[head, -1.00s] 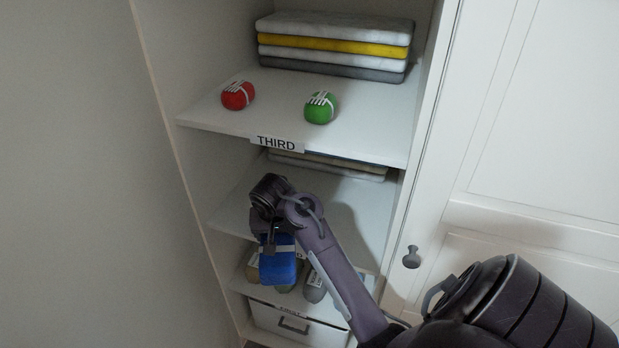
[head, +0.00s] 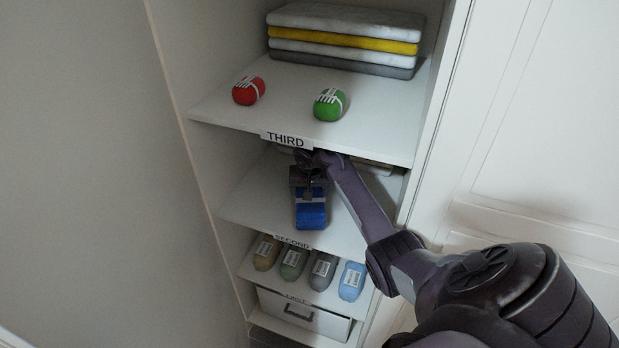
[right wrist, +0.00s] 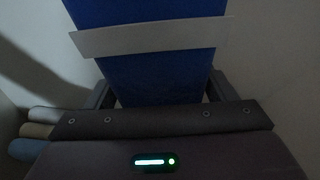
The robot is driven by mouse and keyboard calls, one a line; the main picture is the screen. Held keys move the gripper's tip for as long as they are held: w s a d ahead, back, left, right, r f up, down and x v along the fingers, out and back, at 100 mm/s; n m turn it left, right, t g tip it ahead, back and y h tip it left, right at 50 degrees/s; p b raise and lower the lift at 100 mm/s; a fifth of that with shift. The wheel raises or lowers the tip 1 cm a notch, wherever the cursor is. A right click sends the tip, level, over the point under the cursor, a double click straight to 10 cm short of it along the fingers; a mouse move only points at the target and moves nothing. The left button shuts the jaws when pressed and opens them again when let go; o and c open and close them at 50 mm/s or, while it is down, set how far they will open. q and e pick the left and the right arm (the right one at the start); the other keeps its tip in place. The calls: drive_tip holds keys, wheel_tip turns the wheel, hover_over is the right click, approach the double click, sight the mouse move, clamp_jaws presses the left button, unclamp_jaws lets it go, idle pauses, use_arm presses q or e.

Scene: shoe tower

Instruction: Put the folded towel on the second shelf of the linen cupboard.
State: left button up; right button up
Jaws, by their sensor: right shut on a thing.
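The folded blue towel (head: 311,214) is in my right gripper (head: 309,192), over the shelf labelled SECOND (head: 250,200) in the head view. In the right wrist view, the towel (right wrist: 150,75) with its pale band fills the space between the fingers of my right gripper (right wrist: 160,92), which is shut on it. I cannot tell whether the towel touches the shelf. Part of the towel is hidden by the gripper. My left gripper is out of view.
The shelf labelled THIRD (head: 222,106) is just above my right gripper, with a red roll (head: 248,90), a green roll (head: 329,104) and folded towels (head: 345,38). Several rolls (head: 323,270) and a drawer box (head: 302,314) are below. A cupboard door (head: 550,140) stands at right.

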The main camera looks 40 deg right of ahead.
sight(310, 214)
drive_tip(key=shift+f, duration=0.55)
drive_tip(key=shift+f, duration=0.2)
drive_tip(key=o, duration=1.1)
drive_tip(key=shift+a+r, duration=0.1)
drive_tip(key=shift+r, duration=0.4)
drive_tip(key=v, duration=0.2)
drive_tip(key=shift+s+a+r, duration=0.1)
drive_tip(key=shift+s+r, duration=0.1)
drive_tip(key=shift+r, duration=0.15)
drive_tip(key=s+a, duration=0.4)
drive_tip(key=s, duration=0.1)
drive_tip(key=s+a, duration=0.2)
drive_tip(key=s, duration=0.1)
drive_tip(key=shift+a+f, duration=0.25)
drive_tip(key=shift+a, duration=0.05)
drive_tip(key=shift+s+a+r, duration=0.1)
drive_tip(key=shift+s+a, duration=0.35)
drive_tip(key=shift+s, duration=0.15)
